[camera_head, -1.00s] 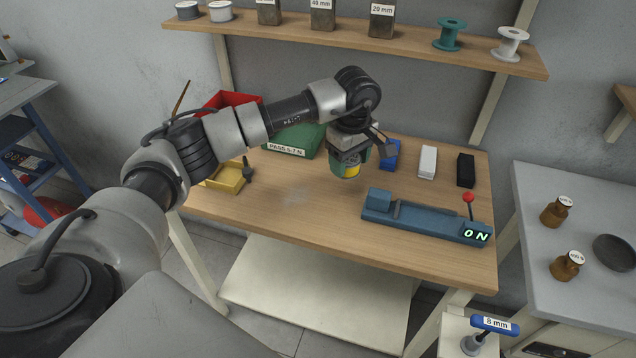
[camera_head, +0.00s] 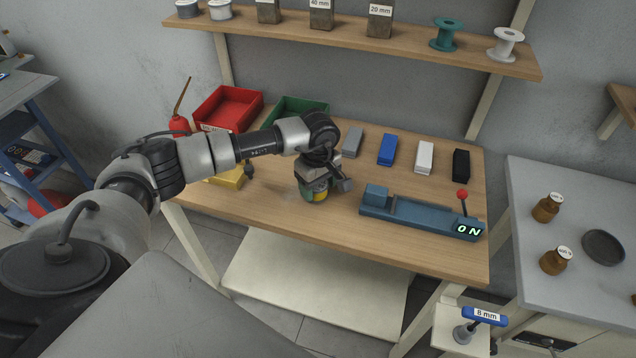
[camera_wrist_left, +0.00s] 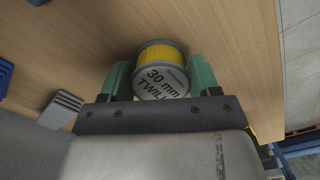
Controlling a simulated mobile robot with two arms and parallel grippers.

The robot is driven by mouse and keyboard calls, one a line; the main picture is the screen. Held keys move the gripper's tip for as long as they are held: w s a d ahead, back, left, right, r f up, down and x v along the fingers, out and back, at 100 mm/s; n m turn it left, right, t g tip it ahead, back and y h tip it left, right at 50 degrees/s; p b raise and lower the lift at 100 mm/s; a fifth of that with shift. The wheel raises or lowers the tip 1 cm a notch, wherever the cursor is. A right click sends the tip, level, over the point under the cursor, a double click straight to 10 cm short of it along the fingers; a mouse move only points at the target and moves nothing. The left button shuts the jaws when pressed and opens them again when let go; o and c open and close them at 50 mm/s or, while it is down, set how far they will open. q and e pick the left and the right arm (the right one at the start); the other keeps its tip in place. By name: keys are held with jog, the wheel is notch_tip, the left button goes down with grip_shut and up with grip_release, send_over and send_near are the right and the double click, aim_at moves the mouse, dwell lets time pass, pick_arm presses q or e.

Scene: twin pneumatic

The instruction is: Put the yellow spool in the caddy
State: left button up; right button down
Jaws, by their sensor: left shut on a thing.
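The yellow spool (camera_head: 320,197) is in my left gripper (camera_head: 314,194), low over the middle of the wooden bench, left of the blue fixture. In the left wrist view the spool (camera_wrist_left: 160,70) has yellow winding and a grey end face reading "30 mm TWILL". It sits between the green fingers of my left gripper (camera_wrist_left: 160,82), which is shut on it. Whether the spool touches the bench is hard to tell. I cannot pick out anything that is surely the caddy. My right gripper is not in view.
A red bin (camera_head: 228,108), a green bin (camera_head: 297,108) and a yellow tray (camera_head: 228,180) are on the bench's left side. Grey (camera_head: 352,142), blue (camera_head: 388,150), white (camera_head: 424,157) and black (camera_head: 460,165) blocks line the back. A blue fixture (camera_head: 420,212) reads "ON". The front middle is clear.

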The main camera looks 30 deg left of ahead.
pick_arm(q)
jog(key=shift+f, duration=0.1)
jog(key=o, duration=1)
